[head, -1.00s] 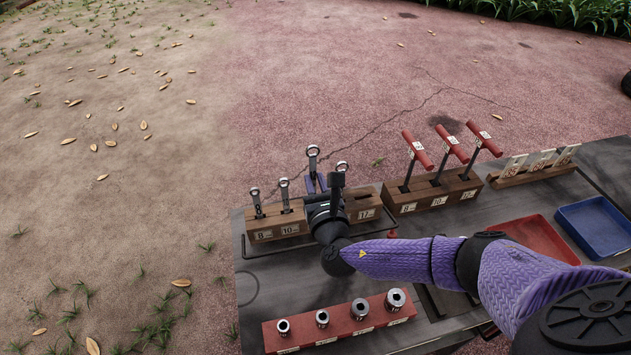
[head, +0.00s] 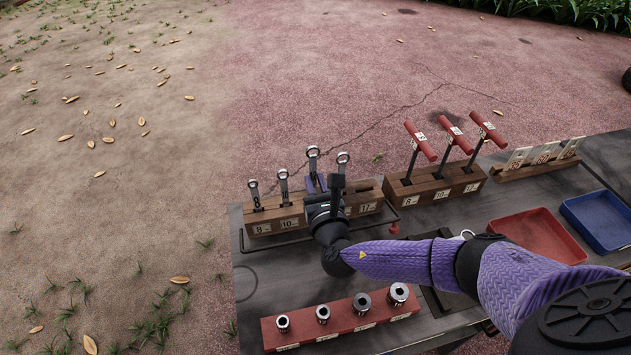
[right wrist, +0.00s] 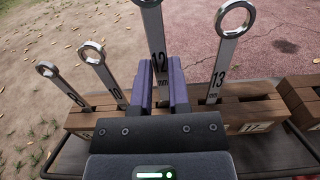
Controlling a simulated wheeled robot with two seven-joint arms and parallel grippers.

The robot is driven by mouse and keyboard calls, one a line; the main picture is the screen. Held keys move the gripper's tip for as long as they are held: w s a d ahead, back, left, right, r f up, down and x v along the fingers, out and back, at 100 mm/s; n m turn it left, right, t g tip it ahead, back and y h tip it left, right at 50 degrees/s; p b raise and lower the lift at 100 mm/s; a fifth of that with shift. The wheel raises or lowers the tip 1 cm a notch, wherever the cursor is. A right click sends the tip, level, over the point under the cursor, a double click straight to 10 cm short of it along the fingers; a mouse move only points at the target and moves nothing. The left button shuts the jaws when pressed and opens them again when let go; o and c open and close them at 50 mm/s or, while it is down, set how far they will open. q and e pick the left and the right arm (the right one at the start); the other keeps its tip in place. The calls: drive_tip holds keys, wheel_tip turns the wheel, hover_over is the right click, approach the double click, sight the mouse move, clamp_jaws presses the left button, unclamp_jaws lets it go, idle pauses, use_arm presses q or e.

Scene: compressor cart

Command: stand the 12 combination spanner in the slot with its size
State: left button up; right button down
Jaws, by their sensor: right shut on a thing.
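The 12 combination spanner (head: 313,157) stands upright, ring end up, in my right gripper (head: 316,183). In the right wrist view, the spanner (right wrist: 156,38) shows "12 mm" on its shank, between the two purple fingers (right wrist: 163,88), which are shut on it. My gripper is over the middle of the wooden spanner rack (head: 276,226), between the 10 and 13 spanners. The spanner's lower end and the slot beneath are hidden by my gripper, so I cannot tell whether it is in the slot. My left gripper is not in view.
The 8 (head: 255,194), 10 (head: 284,186) and 13 (right wrist: 226,60) spanners stand in the rack close by. A T-handle block (head: 434,191) is to the right. A red socket rail (head: 342,324) lies in front. Red (head: 540,235) and blue (head: 600,222) trays are at right.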

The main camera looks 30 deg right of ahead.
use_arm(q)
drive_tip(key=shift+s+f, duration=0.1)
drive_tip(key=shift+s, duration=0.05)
use_arm(e)
drive_tip(key=shift+f, duration=0.2)
drive_tip(key=shift+f+b, duration=0.4)
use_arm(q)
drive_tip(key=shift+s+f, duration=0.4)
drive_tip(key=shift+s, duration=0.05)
use_arm(e)
drive_tip(key=shift+f, duration=0.1)
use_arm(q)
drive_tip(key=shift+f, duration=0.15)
use_arm(e)
drive_tip(key=shift+f, duration=0.2)
drive_tip(key=shift+f+b, duration=0.45)
drive_tip(key=shift+b, duration=0.2)
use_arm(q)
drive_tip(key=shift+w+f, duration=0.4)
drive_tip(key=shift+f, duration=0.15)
use_arm(e)
drive_tip(key=shift+f, duration=0.2)
use_arm(q)
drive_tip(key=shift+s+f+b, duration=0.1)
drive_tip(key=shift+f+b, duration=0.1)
drive_tip(key=shift+b, duration=0.1)
use_arm(e)
drive_tip(key=shift+f, duration=0.2)
